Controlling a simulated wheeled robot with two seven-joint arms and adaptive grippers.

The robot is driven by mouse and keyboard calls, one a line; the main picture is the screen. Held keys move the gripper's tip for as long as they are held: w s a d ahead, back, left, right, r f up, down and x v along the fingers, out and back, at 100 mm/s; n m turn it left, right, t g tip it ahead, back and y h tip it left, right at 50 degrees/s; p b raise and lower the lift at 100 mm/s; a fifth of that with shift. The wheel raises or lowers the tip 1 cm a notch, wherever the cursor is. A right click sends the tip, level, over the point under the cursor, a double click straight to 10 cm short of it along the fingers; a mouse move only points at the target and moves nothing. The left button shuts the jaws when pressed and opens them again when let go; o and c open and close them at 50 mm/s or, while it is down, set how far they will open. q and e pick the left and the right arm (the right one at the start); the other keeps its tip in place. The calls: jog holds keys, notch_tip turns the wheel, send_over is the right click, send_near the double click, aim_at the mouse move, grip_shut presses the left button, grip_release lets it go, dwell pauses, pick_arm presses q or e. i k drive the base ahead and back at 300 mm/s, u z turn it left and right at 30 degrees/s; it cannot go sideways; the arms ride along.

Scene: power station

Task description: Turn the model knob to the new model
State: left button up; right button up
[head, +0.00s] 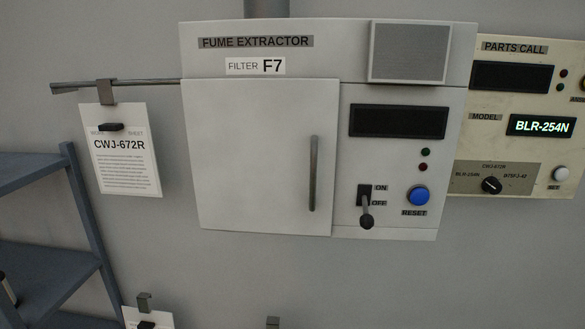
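The model knob (491,185) is a small black round knob on a grey plate (522,178) low on the cream parts call panel (475,110) at the right. Labels around it read BLR-254N at left, CWJ-672R at top, and a third at right that is hard to read. Which way the knob points is too small to tell. The model display (541,126) reads BLR-254N in lit letters. A white set button (561,174) is right of the knob. A hanging work sheet (128,172) at left reads CWJ-672R. Neither of my grippers is in view.
The fume extractor (260,150) stands left of the panel, with a shut door, dark display, downward-tilted lever (367,214) and blue reset button (419,195). A rail (75,86) holds the sheet. A blue-grey shelf (85,215) is at left; another clipped sheet (133,316) shows at the bottom.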

aim_at(491, 185)
jog(key=z, duration=0.05)
jog(key=i, duration=0.3)
jog(key=z, duration=1.3)
